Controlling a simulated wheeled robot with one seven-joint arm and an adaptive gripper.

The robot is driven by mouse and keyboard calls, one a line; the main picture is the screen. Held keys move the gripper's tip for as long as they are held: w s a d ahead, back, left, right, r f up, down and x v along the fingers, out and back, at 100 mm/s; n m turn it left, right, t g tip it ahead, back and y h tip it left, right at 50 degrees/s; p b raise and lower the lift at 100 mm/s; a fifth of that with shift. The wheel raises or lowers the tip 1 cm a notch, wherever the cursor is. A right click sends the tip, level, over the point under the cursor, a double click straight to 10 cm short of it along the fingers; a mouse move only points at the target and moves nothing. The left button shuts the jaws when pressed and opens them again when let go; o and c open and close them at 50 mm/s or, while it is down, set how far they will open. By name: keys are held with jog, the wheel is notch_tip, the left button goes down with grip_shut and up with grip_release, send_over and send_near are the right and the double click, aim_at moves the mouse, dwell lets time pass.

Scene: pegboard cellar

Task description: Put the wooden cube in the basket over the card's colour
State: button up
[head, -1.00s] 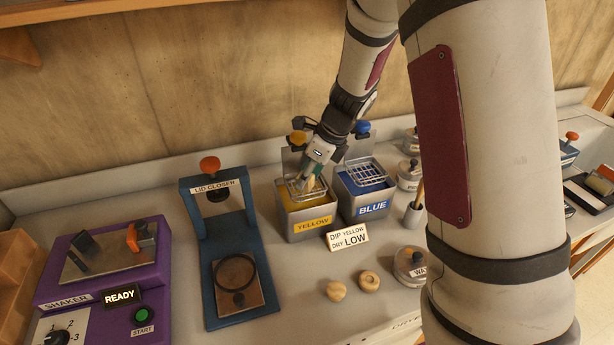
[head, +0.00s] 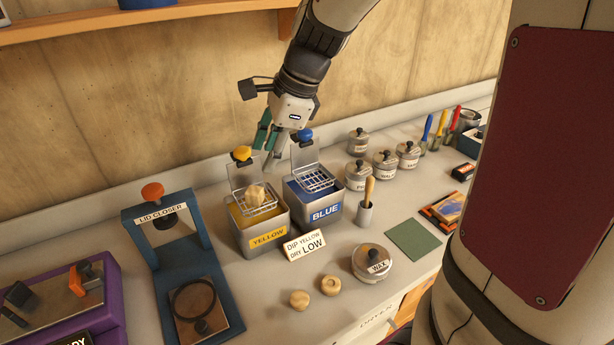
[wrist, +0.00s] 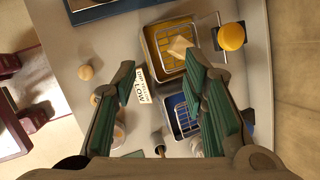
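The wooden cube (head: 255,193) rests in the wire basket (head: 262,209) over the yellow vat (head: 262,236); the wrist view shows the cube (wrist: 180,46) there too. The card (head: 304,244) reads "DIP YELLOW DRY LOW" and stands in front of the vats. The blue vat (head: 320,209) with its own empty basket (head: 318,181) is to the right. My gripper (head: 270,145) is above and behind the vats, apart from the cube. Its green-padded fingers (wrist: 158,105) are spread wide with nothing between them.
A yellow knob (head: 241,153) and a blue knob (head: 303,135) stand up behind the vats, close to my gripper. The lid closer (head: 174,253) is at left. Two round wooden pieces (head: 300,299) and a wax tin (head: 372,262) lie in front. Several jars stand at right.

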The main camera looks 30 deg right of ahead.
jog(key=s+r+n+t+h, duration=0.1)
jog(key=s+r+n, duration=0.2)
jog(key=s+n, duration=0.7)
jog(key=s+a+r+n+t+h, duration=0.1)
jog(key=s+r+n+h, duration=0.1)
jog(key=s+n, duration=0.7)
jog(key=shift+s+a+r+n, duration=0.2)
jog(key=shift+s+r+n, duration=0.3)
jog(key=shift+n, duration=0.4)
